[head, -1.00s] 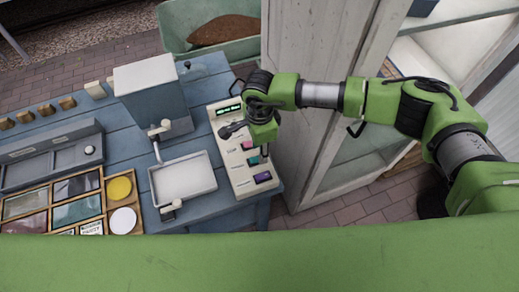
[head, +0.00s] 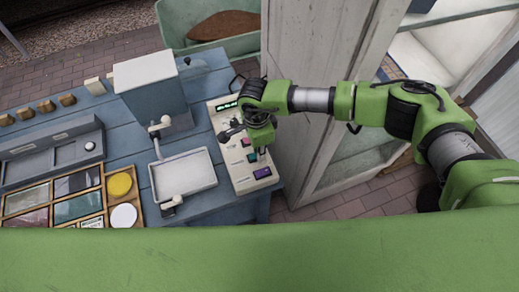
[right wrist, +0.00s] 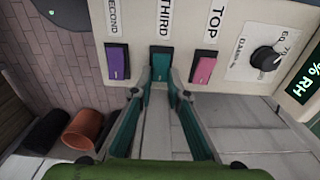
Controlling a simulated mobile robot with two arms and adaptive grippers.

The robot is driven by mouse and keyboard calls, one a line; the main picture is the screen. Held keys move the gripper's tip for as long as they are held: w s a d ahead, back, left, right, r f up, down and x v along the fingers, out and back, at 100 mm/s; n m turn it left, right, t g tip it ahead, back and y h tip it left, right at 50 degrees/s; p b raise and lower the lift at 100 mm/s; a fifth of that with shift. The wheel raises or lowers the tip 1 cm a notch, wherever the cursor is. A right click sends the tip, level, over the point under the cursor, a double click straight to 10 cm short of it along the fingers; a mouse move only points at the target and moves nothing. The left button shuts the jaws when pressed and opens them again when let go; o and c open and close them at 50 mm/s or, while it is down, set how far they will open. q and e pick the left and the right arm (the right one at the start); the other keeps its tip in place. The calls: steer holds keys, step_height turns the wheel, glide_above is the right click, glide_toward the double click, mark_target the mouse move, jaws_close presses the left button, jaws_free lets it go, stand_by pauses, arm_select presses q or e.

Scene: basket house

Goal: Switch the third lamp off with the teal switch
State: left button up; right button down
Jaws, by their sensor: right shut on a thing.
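The teal switch (right wrist: 161,64) sits under the label THIRD on a pale control panel (head: 216,120), between a purple switch (right wrist: 117,62) and a pink switch (right wrist: 203,67). My right gripper (right wrist: 161,80) is shut on the teal switch, one fingertip at each side of its lower end. In the head view my right gripper (head: 260,146) is over the panel and partly hides the teal switch (head: 252,157). Which way the switch is set is unclear. The third lamp cannot be made out. My left gripper is not in view.
A dial (right wrist: 266,58) and a green-lit display (right wrist: 306,82) are beside the switches. The panel lies on a blue table (head: 215,205) with a grey tray (head: 183,177) and a sorting box (head: 96,208). A pale cabinet (head: 310,100) stands close to the right.

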steer(key=h+b, duration=0.2)
steer(key=b, duration=0.1)
steer(key=a+t+h+b, duration=0.1)
steer(key=b, duration=0.3)
steer(key=shift+s+a+f+h, duration=0.15)
steer(key=shift+f+h, duration=0.05)
steer(key=shift+h, duration=0.2)
steer(key=shift+r+b, duration=0.2)
steer(key=shift+b, duration=0.4)
steer(key=shift+s+r+h, duration=0.1)
steer(key=shift+h, duration=0.2)
steer(key=c, duration=2)
jaws_free()
steer(key=shift+o, duration=0.2)
